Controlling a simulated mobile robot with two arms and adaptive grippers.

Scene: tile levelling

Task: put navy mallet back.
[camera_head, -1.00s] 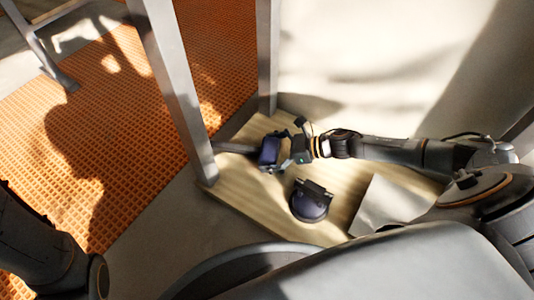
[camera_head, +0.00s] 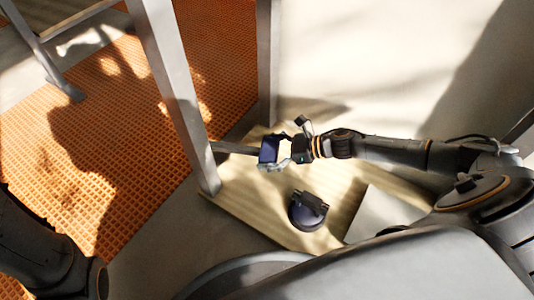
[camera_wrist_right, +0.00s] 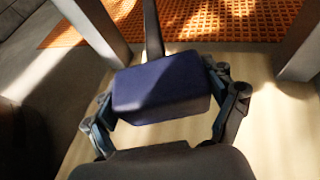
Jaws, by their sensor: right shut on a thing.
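The navy mallet (camera_head: 268,150) has a blocky dark blue head and a dark handle that points left in the head view, between the metal legs. My right gripper (camera_head: 276,152) is shut on the mallet's head. In the right wrist view the mallet head (camera_wrist_right: 160,88) sits between the two fingers of the right gripper (camera_wrist_right: 168,105), and its handle runs away toward the orange mat. I cannot tell whether the mallet touches the board below. My left arm shows at the lower left of the head view, but its gripper is out of sight.
A pale wooden board (camera_head: 240,204) lies below the mallet. A round dark tool (camera_head: 308,210) with a handle and a grey tile-like plate (camera_head: 385,212) rest on it. Metal legs (camera_head: 177,90) stand close on the left. An orange waffle mat (camera_head: 120,130) covers the floor beyond.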

